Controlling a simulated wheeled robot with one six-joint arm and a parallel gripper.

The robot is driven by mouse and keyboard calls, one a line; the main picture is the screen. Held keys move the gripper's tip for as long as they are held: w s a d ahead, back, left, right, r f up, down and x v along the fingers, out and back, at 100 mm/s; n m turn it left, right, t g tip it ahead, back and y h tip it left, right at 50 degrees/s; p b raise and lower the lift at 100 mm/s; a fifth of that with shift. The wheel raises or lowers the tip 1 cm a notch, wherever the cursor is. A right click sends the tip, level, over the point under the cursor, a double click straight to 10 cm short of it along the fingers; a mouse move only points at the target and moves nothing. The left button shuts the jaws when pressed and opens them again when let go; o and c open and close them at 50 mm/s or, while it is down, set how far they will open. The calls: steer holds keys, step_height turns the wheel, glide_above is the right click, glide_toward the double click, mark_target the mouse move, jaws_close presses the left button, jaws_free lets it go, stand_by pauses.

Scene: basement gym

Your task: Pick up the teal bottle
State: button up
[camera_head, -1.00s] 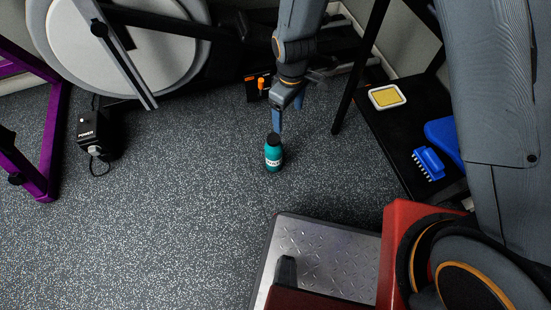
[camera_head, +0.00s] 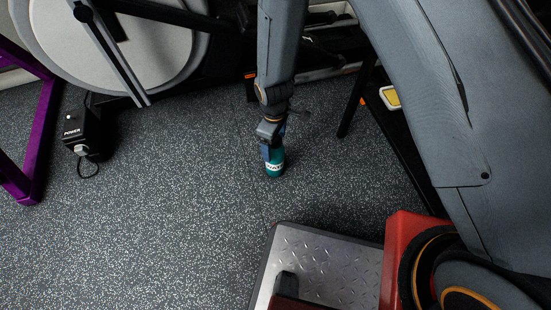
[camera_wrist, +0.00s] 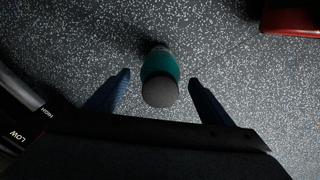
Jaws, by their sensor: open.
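The teal bottle (camera_head: 274,168) stands upright on the speckled floor in the head view, with a white label band. Its upper part is hidden behind my gripper (camera_head: 269,150), which is lowered over it. In the wrist view the bottle (camera_wrist: 160,72) shows its dark round cap and teal body between the two blue fingers of my gripper (camera_wrist: 158,88). The fingers are apart, one to each side, with a gap between each finger and the bottle.
A black power box (camera_head: 80,132) with a cable lies on the floor at left, by a purple frame (camera_head: 40,130). Exercise equipment with a large grey disc (camera_head: 150,45) stands behind. A yellow-topped item (camera_head: 391,97) shows at right. Floor left of the bottle is clear.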

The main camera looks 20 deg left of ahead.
step_height(320, 180, down, 3)
steer(key=shift+r+b, duration=0.2)
steer(key=shift+b, duration=0.2)
steer(key=shift+r, duration=0.1)
steer(key=c, duration=1.5)
steer(key=shift+r, duration=0.1)
